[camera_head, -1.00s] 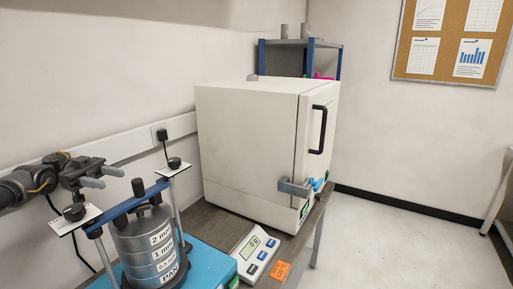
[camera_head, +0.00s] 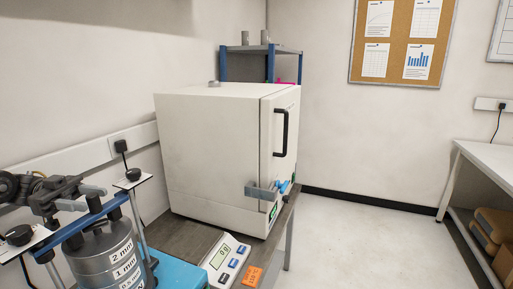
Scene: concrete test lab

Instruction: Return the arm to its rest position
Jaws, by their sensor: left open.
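My left arm comes in from the left edge in the head view. Its gripper (camera_head: 86,199) is open and empty, with the two fingers apart. My right gripper is not in view.
A white oven (camera_head: 208,150) with a black door handle stands shut on the bench (camera_head: 178,238). A scale (camera_head: 226,260) and an orange tag (camera_head: 252,276) are in front of it. A blue-posted shelf (camera_head: 262,50) is behind. A white table (camera_head: 490,160) stands right; the floor between is clear.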

